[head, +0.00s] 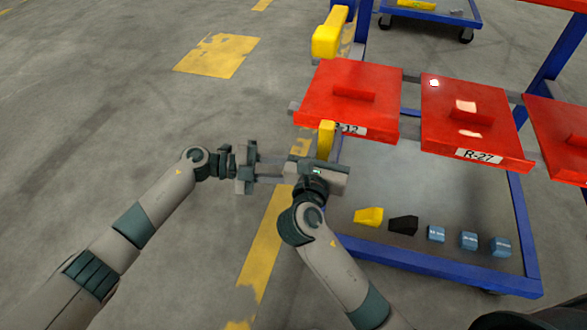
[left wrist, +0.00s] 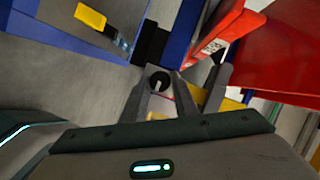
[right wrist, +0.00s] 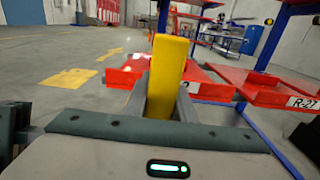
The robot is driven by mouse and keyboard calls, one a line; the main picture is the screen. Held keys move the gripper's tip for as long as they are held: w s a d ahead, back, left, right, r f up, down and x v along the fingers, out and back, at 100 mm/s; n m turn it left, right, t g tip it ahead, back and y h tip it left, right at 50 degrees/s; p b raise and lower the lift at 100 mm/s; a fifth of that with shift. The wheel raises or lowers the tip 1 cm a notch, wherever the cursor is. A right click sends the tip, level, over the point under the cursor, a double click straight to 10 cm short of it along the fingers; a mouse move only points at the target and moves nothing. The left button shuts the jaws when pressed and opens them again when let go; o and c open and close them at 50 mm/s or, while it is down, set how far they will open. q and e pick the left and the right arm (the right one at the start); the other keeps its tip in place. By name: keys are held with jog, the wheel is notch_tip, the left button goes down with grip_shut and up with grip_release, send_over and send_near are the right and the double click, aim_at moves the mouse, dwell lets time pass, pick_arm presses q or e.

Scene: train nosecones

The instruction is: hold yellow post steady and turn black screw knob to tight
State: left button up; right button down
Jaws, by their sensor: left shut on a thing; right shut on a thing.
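The yellow post (head: 326,140) stands upright at the front left corner of the cart, beside the left red nosecone. My right gripper (head: 324,158) is shut on it; in the right wrist view the post (right wrist: 166,75) rises between both fingers. The black screw knob (left wrist: 159,82) shows in the left wrist view as a dark round end with a pale mark, between the fingertips of my left gripper (left wrist: 160,85), which is shut on it. In the head view my left gripper (head: 283,170) points right, close to my right gripper's body, and the knob is hidden.
Red nosecones (head: 470,125) lie in a row on the blue-framed cart (head: 430,262). Its lower shelf holds a yellow block (head: 369,216), a black block (head: 404,224) and several blue blocks (head: 468,241). Another yellow post (head: 327,38) stands behind. Floor at left is clear.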

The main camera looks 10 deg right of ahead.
pick_arm(q)
jog(key=shift+w+f+m+g+h, duration=0.15)
jog(key=shift+m+g+h, duration=0.6)
jog(key=shift+m, duration=2.3)
jog(key=shift+s+f+m+g+h, duration=0.15)
jog(key=shift+m+g+h, duration=0.55)
jog(key=shift+m, duration=2.3)
jog(key=shift+w+f+m+g+h, duration=0.35)
jog(key=shift+m+h, duration=0.7)
jog(key=shift+m, duration=2)
jog(key=shift+s+r, duration=0.1)
jog(key=shift+s, duration=0.15)
jog(key=o, duration=1)
jog(key=shift+r+g, duration=0.3)
jog(key=shift+r, duration=0.05)
